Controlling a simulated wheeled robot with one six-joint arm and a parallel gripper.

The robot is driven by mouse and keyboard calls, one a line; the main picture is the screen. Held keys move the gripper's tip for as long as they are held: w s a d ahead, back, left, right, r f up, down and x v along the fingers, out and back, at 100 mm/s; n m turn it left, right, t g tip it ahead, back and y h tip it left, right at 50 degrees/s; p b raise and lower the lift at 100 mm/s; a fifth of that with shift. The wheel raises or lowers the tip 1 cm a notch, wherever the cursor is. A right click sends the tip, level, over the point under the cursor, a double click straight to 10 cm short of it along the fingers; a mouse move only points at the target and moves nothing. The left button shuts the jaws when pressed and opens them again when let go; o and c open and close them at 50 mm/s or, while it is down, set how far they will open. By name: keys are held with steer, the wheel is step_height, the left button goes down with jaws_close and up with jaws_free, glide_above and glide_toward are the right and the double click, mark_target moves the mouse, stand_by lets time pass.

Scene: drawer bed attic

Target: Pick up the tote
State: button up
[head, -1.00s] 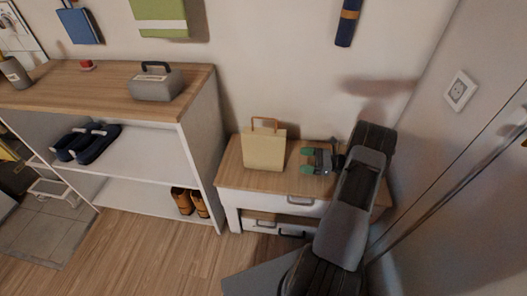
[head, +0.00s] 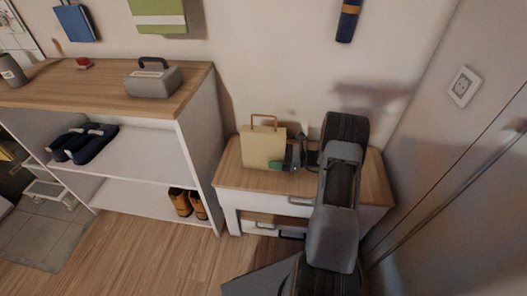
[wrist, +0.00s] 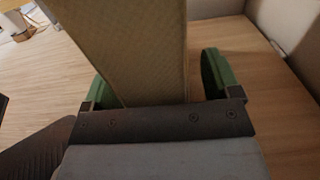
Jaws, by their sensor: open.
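The tote (head: 262,149) is a beige, boxy bag with a brown loop handle (head: 264,121). It stands upright on the small wooden-topped drawer unit (head: 352,185). My gripper (head: 283,164) is at the tote's right side in the head view, with its green fingers low beside it. In the wrist view the tote (wrist: 140,45) rises between the two green fingers of my gripper (wrist: 155,82). The fingers are apart, with a visible gap between the tote and the right finger. Contact on the left finger cannot be told.
A shelf unit (head: 205,118) stands close to the left, bearing a grey toolbox (head: 153,80), dark blue slippers (head: 85,143) and brown shoes (head: 187,203). A wall (head: 425,75) closes the right side. Bare wooden floor (head: 150,240) lies in front.

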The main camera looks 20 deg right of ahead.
steer(key=shift+a, duration=0.15)
steer(key=shift+c, duration=0.5)
steer(key=c, duration=1.1)
steer(key=shift+r, duration=0.1)
